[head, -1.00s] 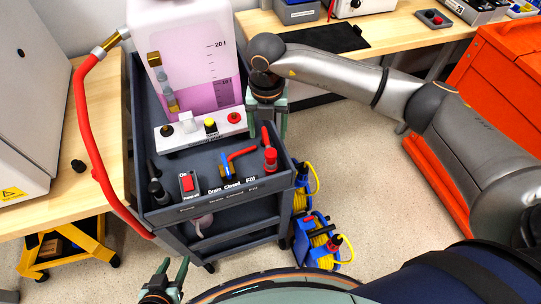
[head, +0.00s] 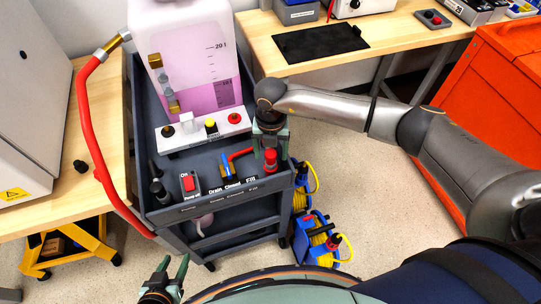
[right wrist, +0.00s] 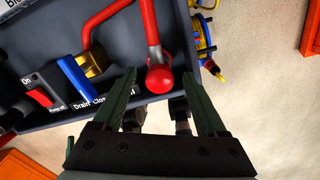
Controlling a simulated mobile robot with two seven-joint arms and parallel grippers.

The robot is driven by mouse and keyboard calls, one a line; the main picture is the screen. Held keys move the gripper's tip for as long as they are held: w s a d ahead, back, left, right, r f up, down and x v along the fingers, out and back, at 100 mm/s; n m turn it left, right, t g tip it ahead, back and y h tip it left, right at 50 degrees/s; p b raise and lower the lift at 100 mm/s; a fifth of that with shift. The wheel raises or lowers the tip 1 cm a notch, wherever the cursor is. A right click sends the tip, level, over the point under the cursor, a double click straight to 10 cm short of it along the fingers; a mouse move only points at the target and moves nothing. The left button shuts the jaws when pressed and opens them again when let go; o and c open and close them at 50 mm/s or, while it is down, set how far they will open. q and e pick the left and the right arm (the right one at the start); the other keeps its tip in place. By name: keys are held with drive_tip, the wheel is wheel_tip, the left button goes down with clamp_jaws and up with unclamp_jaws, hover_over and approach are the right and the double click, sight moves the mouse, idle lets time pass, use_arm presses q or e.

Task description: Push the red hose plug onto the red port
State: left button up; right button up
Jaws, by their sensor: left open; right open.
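The red hose plug (head: 270,163) stands on the dark cart top near its front right corner, with a red hose (head: 243,153) running from it. The red port (head: 234,118) is the rightmost one on the white port block (head: 205,134), behind and left of the plug. My right gripper (head: 270,155) is open and pointing down over the plug. In the right wrist view the plug's round red end (right wrist: 159,78) lies between its two green fingers (right wrist: 160,76), with gaps showing at the sides. My left gripper (head: 173,267) is open and empty, low in front of the cart.
A blue-handled valve (head: 226,165) and a red switch (head: 188,182) sit left of the plug on the cart top. A tank (head: 192,55) of pink liquid stands behind the port block. A thick red hose (head: 89,135) hangs at the left.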

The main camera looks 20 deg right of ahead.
drive_tip(key=shift+f, duration=0.4)
clamp_jaws()
idle(0.4)
